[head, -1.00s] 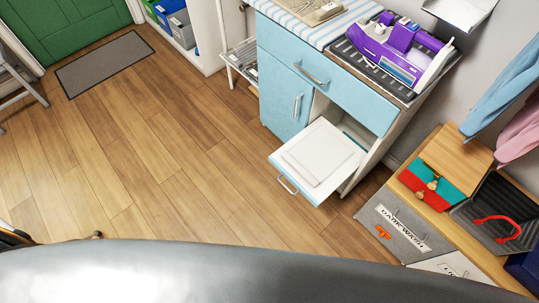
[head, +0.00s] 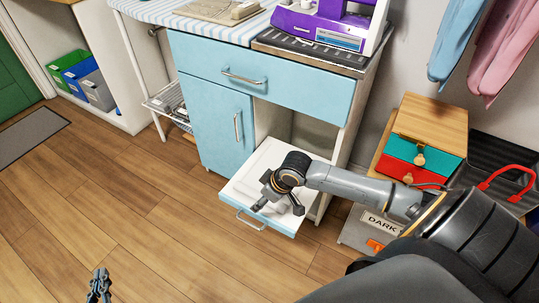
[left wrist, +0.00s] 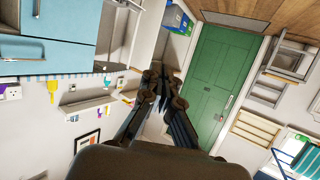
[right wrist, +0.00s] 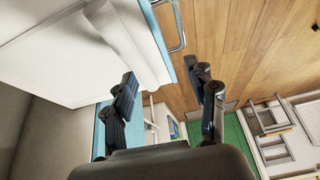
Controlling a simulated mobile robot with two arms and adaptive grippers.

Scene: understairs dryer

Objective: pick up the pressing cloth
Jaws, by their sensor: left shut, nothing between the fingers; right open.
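A white flat folded cloth (head: 265,159), which looks like the pressing cloth, lies on the white open pull-out (head: 236,187) of the blue cabinet. My right arm partly covers it in the head view. My right gripper (head: 279,203) is over the front part of the pull-out. In the right wrist view the cloth's edge (right wrist: 132,40) shows just beyond the open, empty fingers (right wrist: 165,84); I cannot tell if they touch it. My left gripper (head: 99,286) is shut and empty, above the floor at the lower left; it also shows in the left wrist view (left wrist: 166,78).
The blue cabinet (head: 215,118) stands behind the pull-out, with a purple machine (head: 322,22) on top. A wooden unit with teal and red drawers (head: 425,153) and a grey laundry bin (head: 358,237) stand right. The wooden floor (head: 120,215) at left is clear.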

